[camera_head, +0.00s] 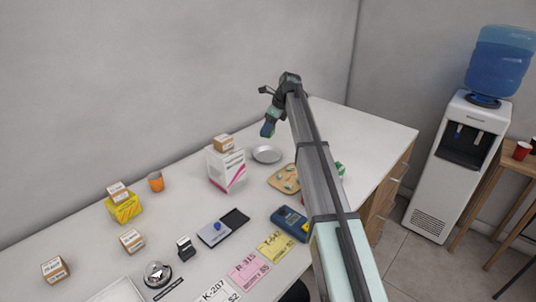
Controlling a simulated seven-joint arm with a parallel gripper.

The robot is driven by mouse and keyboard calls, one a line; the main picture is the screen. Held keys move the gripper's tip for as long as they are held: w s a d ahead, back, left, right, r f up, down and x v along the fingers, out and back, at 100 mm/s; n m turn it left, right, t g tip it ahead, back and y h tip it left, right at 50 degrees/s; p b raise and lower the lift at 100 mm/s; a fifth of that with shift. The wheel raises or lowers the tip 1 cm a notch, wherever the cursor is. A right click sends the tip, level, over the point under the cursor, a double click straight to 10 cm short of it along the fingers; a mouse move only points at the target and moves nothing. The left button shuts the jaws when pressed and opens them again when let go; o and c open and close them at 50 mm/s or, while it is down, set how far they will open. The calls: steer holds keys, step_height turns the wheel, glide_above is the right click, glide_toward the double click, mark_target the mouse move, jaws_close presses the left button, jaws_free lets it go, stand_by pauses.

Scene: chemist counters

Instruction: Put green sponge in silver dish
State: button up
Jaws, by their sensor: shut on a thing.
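The silver dish (267,155) is a shallow round dish on the white counter, right of the white box, and looks empty. My gripper (268,127) hangs in the air above the dish in the picture, pointing down. It is shut on a small blue-green thing at its tip. This may be the green sponge, but it is too small to tell. How high it is above the dish cannot be told. My arm crosses the right part of the counter and hides what lies under it.
A white box (226,169) with a small carton (223,143) on top stands left of the dish. A tan tray (277,184) with small green things lies just below the dish. A blue device (290,222) lies nearer. The counter's far right is clear.

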steer(key=shift+s+f+n, duration=0.2)
steer(key=shift+n, duration=0.1)
glide_toward(265, 156)
steer(key=x, duration=0.5)
steer(key=shift+w+f, duration=0.1)
steer(key=shift+w, duration=0.05)
steer(key=shift+f, duration=0.1)
steer(key=o, duration=1)
steer(key=v, duration=1.2)
steer(key=shift+a, duration=0.1)
